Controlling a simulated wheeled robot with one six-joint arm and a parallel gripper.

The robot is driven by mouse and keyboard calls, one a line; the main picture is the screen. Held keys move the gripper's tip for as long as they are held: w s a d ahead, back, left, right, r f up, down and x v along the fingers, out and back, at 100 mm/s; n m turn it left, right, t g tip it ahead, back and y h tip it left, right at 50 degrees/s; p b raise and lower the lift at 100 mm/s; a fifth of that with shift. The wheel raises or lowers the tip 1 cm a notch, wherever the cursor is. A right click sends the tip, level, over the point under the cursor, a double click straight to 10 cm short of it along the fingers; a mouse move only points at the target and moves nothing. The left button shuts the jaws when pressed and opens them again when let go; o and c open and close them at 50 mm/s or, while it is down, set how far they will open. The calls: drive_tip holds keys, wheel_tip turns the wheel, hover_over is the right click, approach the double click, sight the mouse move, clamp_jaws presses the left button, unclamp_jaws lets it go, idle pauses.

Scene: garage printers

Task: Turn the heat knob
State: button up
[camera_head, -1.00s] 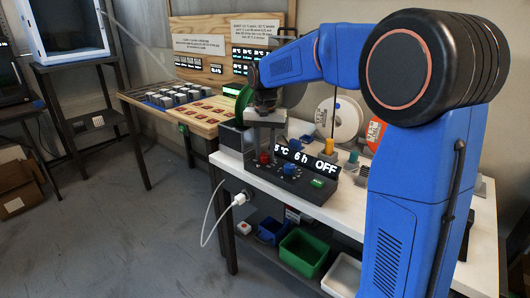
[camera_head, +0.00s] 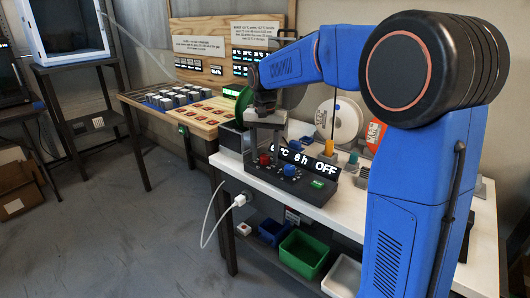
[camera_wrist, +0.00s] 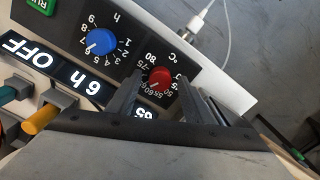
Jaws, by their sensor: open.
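The heat knob is the red knob (camera_head: 264,159) on the dark control panel, beside a blue knob (camera_head: 289,170). In the wrist view the red knob (camera_wrist: 159,77) has a °C scale around it. My gripper (camera_head: 269,150) is above the panel, pointing down at the red knob. In the wrist view its two fingers (camera_wrist: 161,86) stand on either side of the red knob, with gaps showing. The display (camera_head: 312,162) reads "6 h" and "OFF"; its temperature figure is partly hidden by my gripper.
A green button (camera_head: 318,184) is right of the blue knob (camera_wrist: 101,42). A white cable (camera_head: 216,214) hangs at the table's front edge. Coloured plugs and a white spool (camera_head: 341,120) stand behind. Green and white bins (camera_head: 303,252) are on the lower shelf.

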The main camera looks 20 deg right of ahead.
sight(265, 156)
drive_tip(key=shift+r, duration=0.1)
wheel_tip(265, 156, up, 17)
drive_tip(key=shift+r, duration=0.15)
idle(0.4)
drive_tip(key=s+d+f+n+t, duration=0.1)
drive_tip(key=s+d+f+n, duration=0.1)
drive_tip(key=s+f, duration=0.5)
drive_tip(key=s+d+f+n+t, duration=0.2)
drive_tip(key=s+f, duration=0.6)
drive_tip(key=s, duration=0.9)
drive_tip(key=s+d+f+n+t, duration=0.1)
drive_tip(key=s+d+f+n, duration=0.1)
drive_tip(key=s+f, duration=0.5)
drive_tip(key=s, duration=0.5)
drive_tip(key=shift+d+f+t, duration=0.2)
drive_tip(key=shift+d+t, duration=0.2)
drive_tip(key=shift+s, duration=0.1)
drive_tip(key=shift+c, duration=0.5)
